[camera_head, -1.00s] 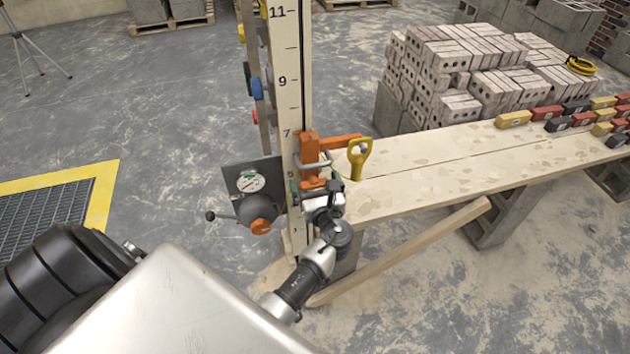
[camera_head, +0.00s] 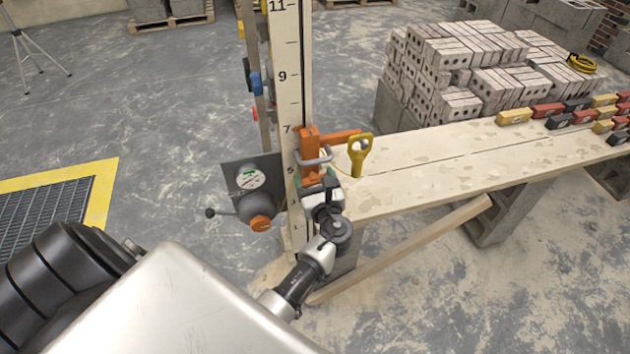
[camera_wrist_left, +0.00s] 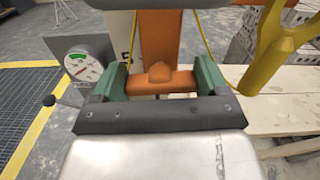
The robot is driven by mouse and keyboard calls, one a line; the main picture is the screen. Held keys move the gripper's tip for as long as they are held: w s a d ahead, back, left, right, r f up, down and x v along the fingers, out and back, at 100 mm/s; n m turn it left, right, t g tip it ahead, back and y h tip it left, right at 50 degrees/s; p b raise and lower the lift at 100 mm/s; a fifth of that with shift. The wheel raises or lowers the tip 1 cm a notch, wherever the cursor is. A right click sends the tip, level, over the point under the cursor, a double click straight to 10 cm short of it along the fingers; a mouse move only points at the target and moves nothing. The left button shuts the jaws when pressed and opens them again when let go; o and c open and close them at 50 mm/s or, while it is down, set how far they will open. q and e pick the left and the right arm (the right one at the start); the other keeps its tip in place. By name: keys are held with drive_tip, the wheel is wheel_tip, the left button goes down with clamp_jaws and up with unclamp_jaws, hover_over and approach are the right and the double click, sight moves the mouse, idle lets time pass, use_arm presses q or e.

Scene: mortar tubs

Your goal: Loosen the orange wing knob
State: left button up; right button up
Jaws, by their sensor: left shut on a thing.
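The orange wing knob (camera_wrist_left: 160,78) sits between the green-padded fingers of my left gripper (camera_wrist_left: 158,82) in the left wrist view. The fingers press on its two ends, and its raised middle faces the camera. In the head view my left gripper (camera_head: 318,184) is low on the front of the numbered upright board (camera_head: 286,85), just below the orange clamp body (camera_head: 309,145). The gripper mostly hides the knob there. My right gripper is in neither view.
A gauge plate (camera_head: 250,178) with an orange-capped round housing (camera_head: 260,222) and a lever stands left of the board. A yellow handle (camera_head: 359,155) rises close on the right, above the plank bench (camera_head: 440,165). Bricks (camera_head: 455,80) are stacked behind.

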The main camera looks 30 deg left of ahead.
use_arm(q)
drive_tip(key=n+b, duration=0.6)
drive_tip(key=n, duration=0.1)
drive_tip(key=shift+s+f, duration=0.1)
drive_tip(key=shift+f, duration=0.25)
drive_tip(key=n+b, duration=0.6)
drive_tip(key=shift+a+f, duration=0.1)
drive_tip(key=shift+f, duration=0.05)
drive_tip(key=n+b, duration=0.2)
drive_tip(key=n, duration=0.1)
drive_tip(key=shift+s+b, duration=0.1)
drive_tip(key=shift+b, duration=0.2)
drive_tip(key=shift+r+n+b, duration=0.2)
drive_tip(key=shift+n+b, duration=0.1)
drive_tip(key=shift+n, duration=0.3)
drive_tip(key=o, duration=0.9)
